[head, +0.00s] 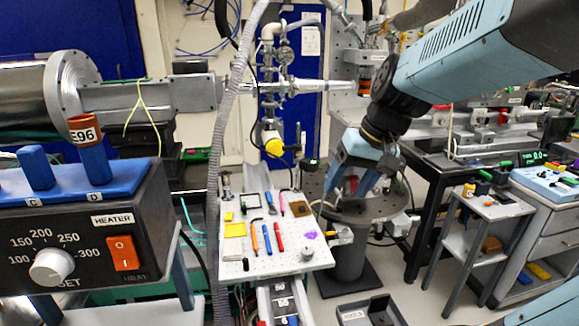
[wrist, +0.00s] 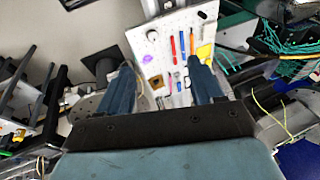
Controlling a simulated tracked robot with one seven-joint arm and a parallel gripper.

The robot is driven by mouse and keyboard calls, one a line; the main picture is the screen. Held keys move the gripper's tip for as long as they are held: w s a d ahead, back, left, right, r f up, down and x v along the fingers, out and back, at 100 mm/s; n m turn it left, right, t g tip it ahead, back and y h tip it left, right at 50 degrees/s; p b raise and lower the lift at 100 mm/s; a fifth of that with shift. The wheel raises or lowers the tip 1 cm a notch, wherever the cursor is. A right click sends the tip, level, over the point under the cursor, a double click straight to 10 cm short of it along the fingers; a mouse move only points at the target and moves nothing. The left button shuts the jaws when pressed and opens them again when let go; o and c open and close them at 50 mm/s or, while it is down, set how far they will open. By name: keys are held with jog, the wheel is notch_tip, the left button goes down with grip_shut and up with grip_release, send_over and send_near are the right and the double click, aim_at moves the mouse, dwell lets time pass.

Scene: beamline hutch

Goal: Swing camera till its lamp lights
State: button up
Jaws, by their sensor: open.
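I cannot make out for certain which thing is the camera, and no lit lamp on one can be picked out. My gripper (head: 354,190) is open and empty, pointing down above the round grey table (head: 385,208). In the wrist view its two blue fingers (wrist: 160,68) stand wide apart, with the tool board beyond and between them. The gripper and arm hide part of the round table.
The white tool board (head: 235,271) holds pens and small tools, left of the gripper. A heater box (head: 80,235) stands at the front left. A grey hose (head: 217,150) hangs near the board. A grey trolley (head: 470,245) stands right. A dark tray (head: 372,312) lies low in front.

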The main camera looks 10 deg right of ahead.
jog(key=w+a+f+g+y, duration=0.15)
jog(key=w+f+y, duration=0.25)
jog(key=w, duration=0.5)
jog(key=m+t+y, duration=0.6)
jog(key=m+t, duration=0.3)
jog(key=t, duration=0.2)
send_near(316, 168)
jog(key=x, duration=1.1)
jog(key=shift+w+a, duration=0.15)
jog(key=shift+w, duration=0.2)
jog(key=shift+c, duration=0.2)
grip_shut()
